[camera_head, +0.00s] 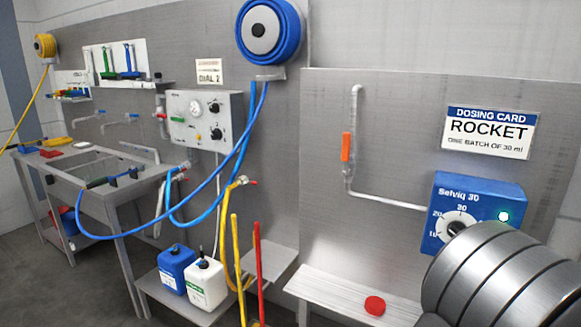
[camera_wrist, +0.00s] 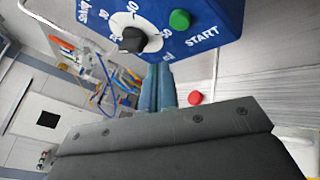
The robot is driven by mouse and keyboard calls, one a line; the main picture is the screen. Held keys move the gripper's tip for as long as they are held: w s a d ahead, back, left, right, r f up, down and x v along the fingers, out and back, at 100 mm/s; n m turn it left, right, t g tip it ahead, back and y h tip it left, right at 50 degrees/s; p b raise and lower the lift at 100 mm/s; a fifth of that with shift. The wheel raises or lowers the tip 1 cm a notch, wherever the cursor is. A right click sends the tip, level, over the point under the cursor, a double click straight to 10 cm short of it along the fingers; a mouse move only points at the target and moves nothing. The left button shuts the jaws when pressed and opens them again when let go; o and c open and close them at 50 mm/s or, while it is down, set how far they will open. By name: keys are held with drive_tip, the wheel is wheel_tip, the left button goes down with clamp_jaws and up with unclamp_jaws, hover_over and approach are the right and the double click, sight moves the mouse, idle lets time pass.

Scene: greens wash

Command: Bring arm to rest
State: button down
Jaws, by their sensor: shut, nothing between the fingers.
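My gripper (camera_wrist: 158,85) shows in the wrist view. Its two narrow fingers lie side by side, shut and empty, beyond the wide dark gripper body. They point toward the blue dosing unit (camera_wrist: 200,25); whether they touch it I cannot tell. In the head view the blue unit (camera_head: 468,205), marked "Selviq 30", is on the right panel. Its green light is lit, and my silver arm covers its lower right part. The wrist view shows its black dial knob (camera_wrist: 132,40) and green START button (camera_wrist: 180,19). The gripper fingers cannot be made out in the head view.
A red round cap (camera_head: 375,305) lies on the metal shelf (camera_head: 335,290) below the unit. The dosing card (camera_head: 490,132) reads ROCKET, one batch of 30 ml. Blue and white canisters (camera_head: 207,284) stand left. A blue hose (camera_head: 225,165) hangs before the sink bench (camera_head: 130,205).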

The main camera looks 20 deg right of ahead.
drive_tip(key=s+a+g+h, duration=0.3)
drive_tip(key=s+a+h, duration=0.4)
drive_tip(key=h, duration=0.3)
drive_tip(key=shift+s+a+g, duration=0.4)
drive_tip(key=shift+a, duration=0.5)
idle(1.3)
drive_tip(key=c, duration=2.2)
unclamp_jaws()
drive_tip(key=shift+f, duration=0.1)
